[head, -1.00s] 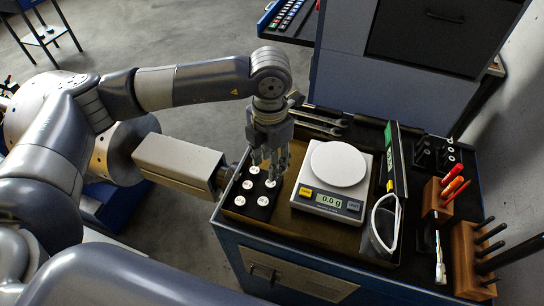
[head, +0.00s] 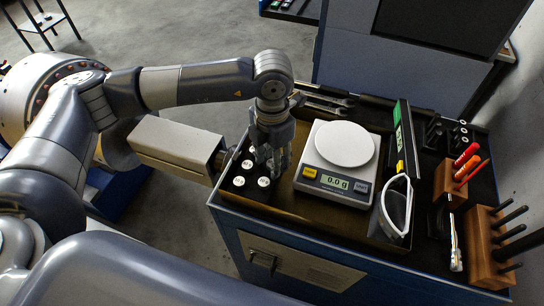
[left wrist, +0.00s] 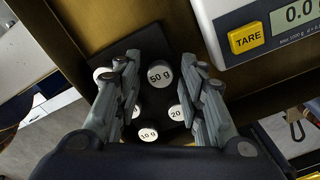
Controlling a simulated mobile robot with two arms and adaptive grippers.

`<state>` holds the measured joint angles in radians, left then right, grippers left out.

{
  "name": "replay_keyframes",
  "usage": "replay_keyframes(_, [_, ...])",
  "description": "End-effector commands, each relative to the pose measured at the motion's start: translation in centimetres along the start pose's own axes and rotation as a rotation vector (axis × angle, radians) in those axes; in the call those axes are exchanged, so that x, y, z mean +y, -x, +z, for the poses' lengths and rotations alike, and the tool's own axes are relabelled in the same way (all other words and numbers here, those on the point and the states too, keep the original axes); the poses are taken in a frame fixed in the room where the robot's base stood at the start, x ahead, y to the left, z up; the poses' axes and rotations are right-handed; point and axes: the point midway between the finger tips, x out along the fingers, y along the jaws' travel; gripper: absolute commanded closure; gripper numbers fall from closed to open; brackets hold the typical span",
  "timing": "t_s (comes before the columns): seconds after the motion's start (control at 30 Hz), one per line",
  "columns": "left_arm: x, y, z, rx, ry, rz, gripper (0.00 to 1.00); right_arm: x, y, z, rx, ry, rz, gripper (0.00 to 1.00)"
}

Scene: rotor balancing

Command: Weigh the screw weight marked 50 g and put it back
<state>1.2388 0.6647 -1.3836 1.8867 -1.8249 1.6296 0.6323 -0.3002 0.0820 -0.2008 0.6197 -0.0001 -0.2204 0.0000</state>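The screw weight marked 50 g (left wrist: 160,75) stands in a black holder (left wrist: 172,38) among several other white-topped weights, including one marked 20 (left wrist: 177,112) and one marked 10 g (left wrist: 148,134). My left gripper (left wrist: 162,82) is open, pointing down, with one finger on either side of the 50 g weight; I cannot tell whether they touch it. In the head view my left gripper (head: 268,160) is over the back right of the holder (head: 253,194) and hides the 50 g weight. The scale (head: 318,194) has an empty pan (head: 345,144) and reads 0.0 g. My right gripper is not in view.
The scale stands just right of the holder. Right of it are an upright dark panel (head: 404,140), a clear-fronted pouch (head: 396,207), and wooden blocks (head: 480,250) with tools. Wrenches (head: 325,103) lie behind the scale.

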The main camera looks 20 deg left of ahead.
Motion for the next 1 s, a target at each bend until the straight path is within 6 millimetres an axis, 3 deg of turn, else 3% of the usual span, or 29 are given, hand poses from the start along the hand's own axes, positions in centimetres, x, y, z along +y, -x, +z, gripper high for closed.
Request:
replay_keyframes(0.03, [0.0, 0.0, 0.0, 0.000, 0.000, 0.000, 0.63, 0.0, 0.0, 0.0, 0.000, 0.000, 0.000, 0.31])
replay_keyframes(0.2, [0.0, 0.0, 0.0, 0.000, 0.000, 0.000, 1.00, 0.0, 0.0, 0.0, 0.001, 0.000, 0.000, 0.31])
replay_keyframes(0.47, [0.0, 0.5, 0.0, -0.001, 0.000, 0.000, 1.00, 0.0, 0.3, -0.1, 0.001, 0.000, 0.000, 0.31])
replay_keyframes(0.8, [0.0, 4.4, 0.1, -0.001, 0.000, 0.001, 1.00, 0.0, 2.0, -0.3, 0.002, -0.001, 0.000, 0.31])
replay_keyframes(1.0, [0.0, 5.1, 0.0, 0.001, -0.001, -0.001, 1.00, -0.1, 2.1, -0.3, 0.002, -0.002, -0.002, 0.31])
